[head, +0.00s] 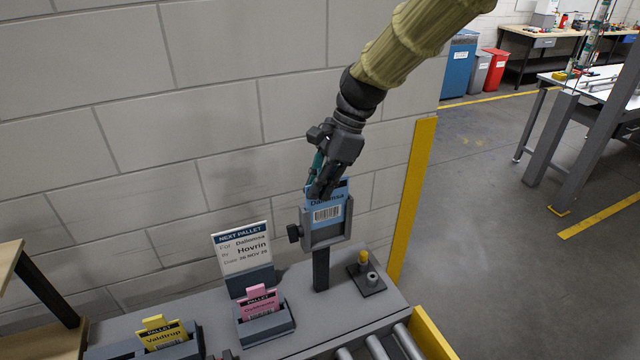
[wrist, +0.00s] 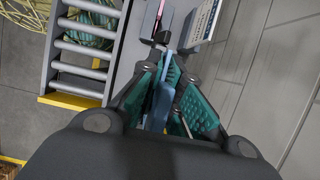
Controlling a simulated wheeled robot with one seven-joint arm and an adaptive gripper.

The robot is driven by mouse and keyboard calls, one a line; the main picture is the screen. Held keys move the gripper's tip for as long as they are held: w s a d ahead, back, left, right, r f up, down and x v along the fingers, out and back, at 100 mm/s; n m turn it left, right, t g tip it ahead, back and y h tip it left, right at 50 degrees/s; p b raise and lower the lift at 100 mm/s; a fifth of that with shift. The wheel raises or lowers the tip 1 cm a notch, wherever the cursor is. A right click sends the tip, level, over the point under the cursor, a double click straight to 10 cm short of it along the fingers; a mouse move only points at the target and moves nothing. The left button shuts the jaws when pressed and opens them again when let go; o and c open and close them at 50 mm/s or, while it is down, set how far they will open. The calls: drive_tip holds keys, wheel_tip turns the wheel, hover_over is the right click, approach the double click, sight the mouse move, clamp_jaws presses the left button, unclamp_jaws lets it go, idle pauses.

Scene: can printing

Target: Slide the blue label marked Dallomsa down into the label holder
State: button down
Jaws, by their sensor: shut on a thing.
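The blue label marked Dallomsa (head: 327,213) stands upright with a white barcode facing the head camera. My gripper (head: 324,188) is shut on its top edge from above. In the wrist view the label (wrist: 160,108) shows edge-on between my teal-padded fingers (wrist: 170,100). The label holder (head: 324,238) is a grey frame on a dark post with a black knob at its left. The label's lower part is between the holder's side rails, and its upper part stands above them. Whether its bottom edge touches the holder's base is hard to tell.
A white "Next pallet" sign (head: 241,248) stands left of the holder. A pink label (head: 259,301) and a yellow label (head: 163,333) sit in grey trays on the grey bench. A small peg plate (head: 365,281) is right of the post. A block wall is close behind.

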drive_tip(key=shift+f, duration=0.9)
drive_tip(key=c, duration=1.5)
unclamp_jaws()
drive_tip(key=v, duration=1.2)
